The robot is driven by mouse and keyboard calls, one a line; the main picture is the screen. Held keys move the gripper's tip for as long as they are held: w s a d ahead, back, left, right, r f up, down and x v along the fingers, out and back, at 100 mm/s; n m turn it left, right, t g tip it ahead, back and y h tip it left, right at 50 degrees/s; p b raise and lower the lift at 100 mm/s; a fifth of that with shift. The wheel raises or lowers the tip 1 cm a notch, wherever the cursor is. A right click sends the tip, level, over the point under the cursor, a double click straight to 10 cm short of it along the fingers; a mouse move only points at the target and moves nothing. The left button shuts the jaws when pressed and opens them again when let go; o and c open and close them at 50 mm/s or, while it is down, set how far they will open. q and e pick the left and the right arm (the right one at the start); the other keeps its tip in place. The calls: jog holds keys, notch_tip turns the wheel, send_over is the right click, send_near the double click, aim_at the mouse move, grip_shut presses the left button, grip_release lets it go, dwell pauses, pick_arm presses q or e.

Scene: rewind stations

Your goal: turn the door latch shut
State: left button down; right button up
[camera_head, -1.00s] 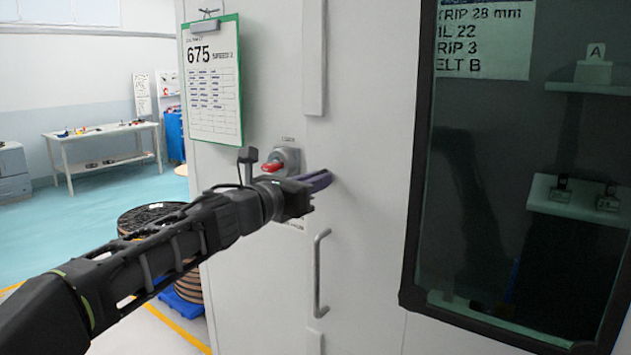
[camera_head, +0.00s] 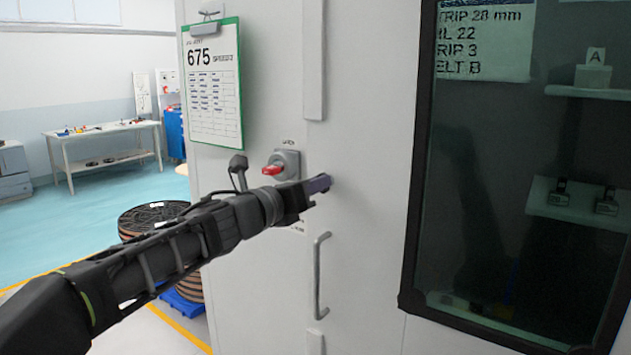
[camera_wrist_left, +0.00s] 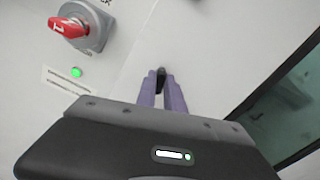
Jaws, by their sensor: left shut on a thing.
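The door latch shows as a small black piece (camera_wrist_left: 161,78) on the white cabinet front in the left wrist view. In the head view it is a dark bit at the fingertips (camera_head: 329,182), mostly hidden. My left gripper (camera_head: 318,184) has its purple fingers shut on this latch, close to the door seam. In the left wrist view the two fingers (camera_wrist_left: 161,92) lie on either side of it. The latch's exact angle is hard to tell. My right gripper is in neither view.
A red rotary handle (camera_head: 273,170) on a grey plate sits just left of the gripper, with a lit green lamp (camera_wrist_left: 76,72) below it. A vertical door handle (camera_head: 318,275) is below. A clipboard (camera_head: 213,85) hangs upper left; a dark window (camera_head: 520,190) is at right.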

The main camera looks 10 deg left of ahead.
pick_arm(q)
jog(key=shift+a+f+n+p, duration=0.1)
jog(key=shift+n+p, duration=1.3)
jog(key=shift+n, duration=2.15)
jog(key=shift+a+f+n+p, duration=0.1)
jog(key=shift+n+p, duration=1.3)
jog(key=shift+n, duration=2.15)
jog(key=c, duration=1.4)
grip_release()
jog(key=shift+c, duration=0.2)
jog(key=v, duration=0.7)
jog(key=shift+s+b, duration=0.35)
jog(key=shift+b, duration=0.05)
